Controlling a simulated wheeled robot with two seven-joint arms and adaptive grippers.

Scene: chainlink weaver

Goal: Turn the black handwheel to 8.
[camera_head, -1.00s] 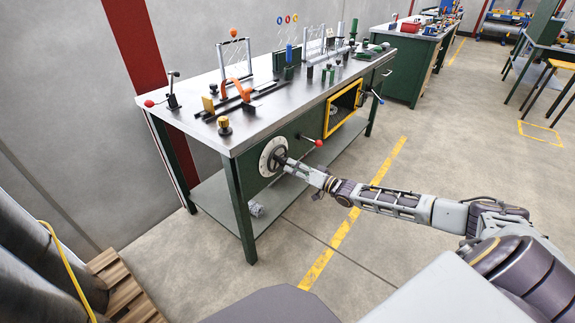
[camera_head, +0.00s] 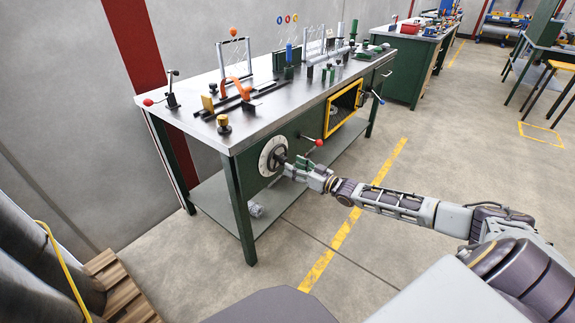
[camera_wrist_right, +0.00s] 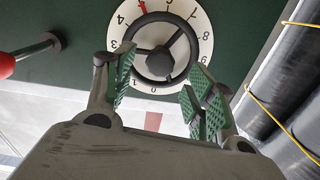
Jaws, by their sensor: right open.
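The black handwheel (camera_head: 281,156) is on a round white numbered dial (camera_head: 267,154) on the green front of the bench. In the right wrist view the handwheel (camera_wrist_right: 160,48) shows its rim, spokes and hub. The dial (camera_wrist_right: 205,47) shows figures around it, and a red mark lies at its upper left, just past the 4. My right gripper (camera_head: 296,167) is in front of the wheel. In the right wrist view the right gripper (camera_wrist_right: 161,84) is open, its green pads apart at the wheel's near side, with nothing between them. My left gripper is not in view.
A red-knobbed lever (camera_head: 319,143) sticks out right of the wheel, close to my right gripper; its red knob (camera_wrist_right: 5,65) is left in the wrist view. A yellow-framed opening (camera_head: 343,107) is further right. The bench top (camera_head: 190,93) carries several fixtures. The floor in front is clear.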

